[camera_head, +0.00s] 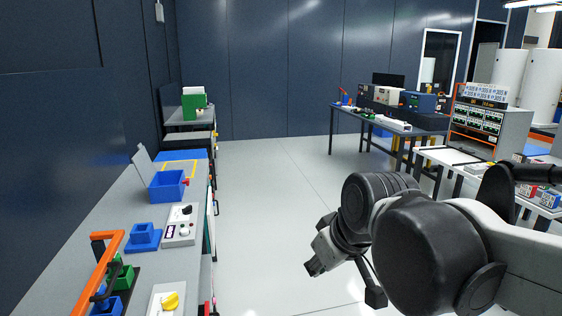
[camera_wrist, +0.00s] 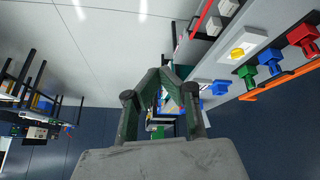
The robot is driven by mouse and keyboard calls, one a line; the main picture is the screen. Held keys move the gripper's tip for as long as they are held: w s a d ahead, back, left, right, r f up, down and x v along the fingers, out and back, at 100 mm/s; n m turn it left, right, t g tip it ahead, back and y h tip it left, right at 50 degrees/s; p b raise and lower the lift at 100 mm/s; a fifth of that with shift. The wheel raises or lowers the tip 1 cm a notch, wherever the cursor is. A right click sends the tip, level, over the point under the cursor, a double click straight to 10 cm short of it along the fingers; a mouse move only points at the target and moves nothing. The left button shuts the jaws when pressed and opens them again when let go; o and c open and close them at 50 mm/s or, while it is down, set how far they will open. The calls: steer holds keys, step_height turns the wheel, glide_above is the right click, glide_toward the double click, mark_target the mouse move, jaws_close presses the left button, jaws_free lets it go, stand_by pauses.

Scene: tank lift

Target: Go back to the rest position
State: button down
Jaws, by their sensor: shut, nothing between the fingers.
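My gripper (camera_head: 314,268) hangs over the open floor in the middle of the head view, to the right of the left bench and apart from it. It points down and to the left. In the wrist view my gripper (camera_wrist: 166,72) has its fingers drawn together at the tips. Nothing is held between them. My arm reaches in from the right side of the head view and hides part of the floor and the right tables.
The left bench (camera_head: 130,195) carries a blue bin (camera_head: 168,184), a blue block (camera_head: 144,237), a control box (camera_head: 181,225), a yellow knob (camera_head: 170,301) and an orange handle (camera_head: 98,275). Tables with equipment (camera_head: 385,120) stand at the back right. The floor (camera_head: 270,190) between is clear.

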steer(key=s+d+f+m+t+h+b, duration=0.1)
steer(key=s+d+f+m+h+b, duration=0.1)
steer(key=s+d+f+m, duration=0.4)
steer(key=s+d+f, duration=0.2)
steer(key=s+d, duration=0.2)
steer(key=d, duration=0.2)
steer(key=shift+d+b, duration=0.3)
steer(key=c, duration=2.5)
jaws_free()
